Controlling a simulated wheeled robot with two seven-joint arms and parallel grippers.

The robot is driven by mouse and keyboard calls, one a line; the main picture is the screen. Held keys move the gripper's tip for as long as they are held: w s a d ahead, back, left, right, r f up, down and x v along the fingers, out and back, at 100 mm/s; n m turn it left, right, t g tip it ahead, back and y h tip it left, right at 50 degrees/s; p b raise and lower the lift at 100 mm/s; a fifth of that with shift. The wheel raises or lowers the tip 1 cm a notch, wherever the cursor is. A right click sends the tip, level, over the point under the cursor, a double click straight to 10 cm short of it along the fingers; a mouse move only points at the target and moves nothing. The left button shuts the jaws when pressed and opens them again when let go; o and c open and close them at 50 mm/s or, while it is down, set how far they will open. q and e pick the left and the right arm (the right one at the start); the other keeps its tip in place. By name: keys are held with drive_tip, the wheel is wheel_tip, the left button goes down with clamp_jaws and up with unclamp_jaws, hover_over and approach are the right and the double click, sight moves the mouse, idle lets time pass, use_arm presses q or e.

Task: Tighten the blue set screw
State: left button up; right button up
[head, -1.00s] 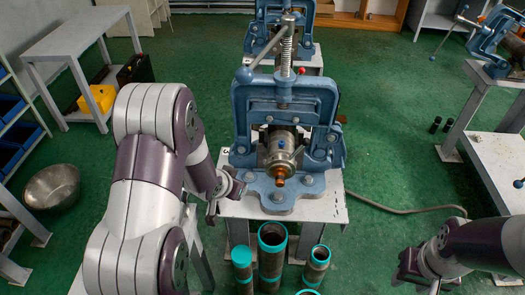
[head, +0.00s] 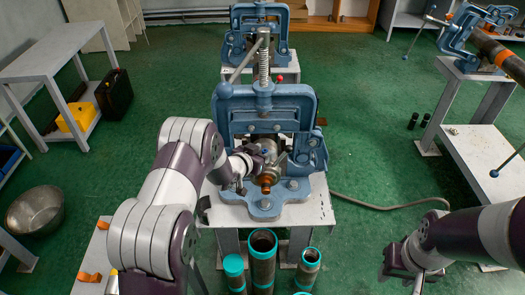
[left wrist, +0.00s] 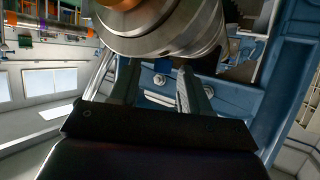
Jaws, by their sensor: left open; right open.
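A blue pipe vise (head: 222,115) stands on a small grey-white table in the middle. A metal cylindrical fitting (head: 273,172) with an orange end (head: 266,188) sits in it, facing me. My left gripper (head: 250,160) is at the left side of the fitting, open and empty. In the left wrist view the fitting (left wrist: 165,30) fills the top, beyond the two separated fingers (left wrist: 158,85); whether they touch it, I cannot tell. My right gripper (head: 402,268) is open and empty at the lower right, away from the vise.
Teal-ended pipes (head: 263,262) stand upright in front of the vise table (head: 318,212). A second blue vise (head: 275,25) is behind. Another vise with a long pipe (head: 495,50) is at the upper right. A metal bowl (head: 35,210) sits on the left floor.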

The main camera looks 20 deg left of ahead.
use_arm(q)
drive_tip(key=shift+a, duration=0.15)
clamp_jaws()
drive_tip(key=shift+w+m+h, duration=0.1)
drive_tip(key=shift+m+h, duration=0.2)
drive_tip(key=shift+h, duration=0.1)
drive_tip(key=m+h, duration=0.1)
drive_tip(key=m+g+h, duration=0.1)
drive_tip(key=h, duration=0.1)
drive_tip(key=shift+w+a+m+g+p, duration=0.1)
drive_tip(key=shift+a+m+g+p, duration=0.2)
drive_tip(key=shift+m, duration=0.1)
drive_tip(key=shift+w+a+f+m+g+h, duration=0.1)
drive_tip(key=shift+w+m+g+h, duration=0.05)
drive_tip(key=shift+m+g+h, duration=0.65)
drive_tip(key=shift+f+m+g+h+b, duration=0.1)
drive_tip(key=shift+m+g+h+b, duration=0.2)
drive_tip(key=shift+m+h+b, duration=0.25)
drive_tip(key=m+g+b, duration=0.1)
drive_tip(key=b, duration=0.1)
drive_tip(key=m+g+h+b, duration=0.1)
drive_tip(key=m+g+b, duration=0.1)
drive_tip(key=m+g+h+b, duration=0.1)
drive_tip(key=b, duration=0.1)
drive_tip(key=shift+w+a+f+m+g+h, duration=0.15)
drive_tip(key=shift+w+a+m+g+h, duration=0.1)
drive_tip(key=shift+w+m+g, duration=0.15)
drive_tip(key=shift+r+m+g+b, duration=0.3)
drive_tip(key=shift+m+g+b, duration=0.5)
drive_tip(key=shift+b, duration=0.7)
